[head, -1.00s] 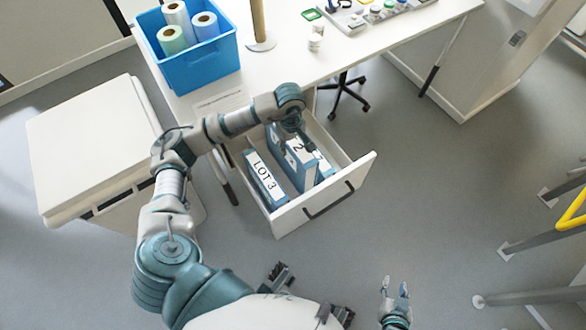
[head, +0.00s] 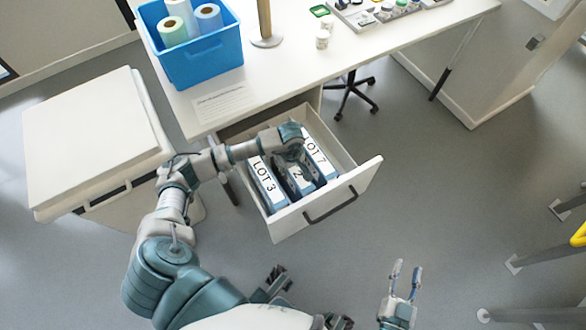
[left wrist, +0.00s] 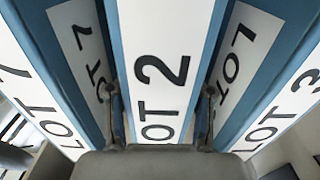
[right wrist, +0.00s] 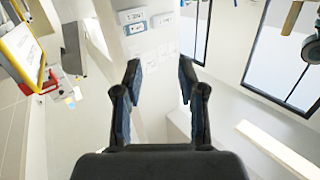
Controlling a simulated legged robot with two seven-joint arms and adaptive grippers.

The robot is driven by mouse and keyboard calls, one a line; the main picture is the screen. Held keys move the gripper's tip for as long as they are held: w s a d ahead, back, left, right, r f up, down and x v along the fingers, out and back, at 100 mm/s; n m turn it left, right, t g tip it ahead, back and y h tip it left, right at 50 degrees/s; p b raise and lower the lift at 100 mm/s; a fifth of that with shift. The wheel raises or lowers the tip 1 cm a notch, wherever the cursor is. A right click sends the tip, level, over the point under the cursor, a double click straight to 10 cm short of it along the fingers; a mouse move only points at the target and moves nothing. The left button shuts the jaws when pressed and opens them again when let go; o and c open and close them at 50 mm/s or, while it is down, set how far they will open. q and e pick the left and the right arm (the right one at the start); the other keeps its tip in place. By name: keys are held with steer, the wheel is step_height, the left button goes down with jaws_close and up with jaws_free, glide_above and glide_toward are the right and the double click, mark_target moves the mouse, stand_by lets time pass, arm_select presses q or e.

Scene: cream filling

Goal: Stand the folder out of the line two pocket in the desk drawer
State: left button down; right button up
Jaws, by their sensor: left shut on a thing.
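The blue LOT 2 folder (head: 298,178) is in the open desk drawer (head: 317,209), between the LOT 3 folder (head: 265,184) and the LOT 7 folder (head: 318,158). In the left wrist view, the white LOT 2 label (left wrist: 160,75) faces the camera between my left gripper's fingers (left wrist: 160,110). The drawer floor and the folder's lower edge are hidden. My right gripper (head: 406,270) is empty and open, away from the drawer; its spread fingers show in the right wrist view (right wrist: 160,75).
A blue bin (head: 198,62) with several rolls stands on the desk (head: 290,70). A post (head: 265,20), small cups and a tray of jars stand further right. A white cabinet (head: 90,135) is left of the drawer.

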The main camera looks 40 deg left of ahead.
arm_select(q)
steer(key=shift+a, duration=0.35)
steer(key=shift+c, duration=2.2)
jaws_free()
step_height(320, 180, up, 12)
steer(key=p, duration=0.2)
steer(key=shift+s+f+p, duration=0.1)
steer(key=shift+f+p, duration=0.15)
steer(key=shift+p, duration=0.1)
steer(key=shift+d+r, duration=0.15)
steer(key=shift+r, duration=0.15)
arm_select(e)
steer(key=s+d+f+g+h, duration=0.1)
steer(key=s+f+g, duration=0.3)
steer(key=f+g, duration=0.1)
steer(key=shift+d+f+h, duration=0.3)
steer(key=shift+d+f, duration=0.1)
steer(key=shift+f, duration=0.35)
steer(key=shift+w+a, duration=0.1)
steer(key=shift+a, duration=0.05)
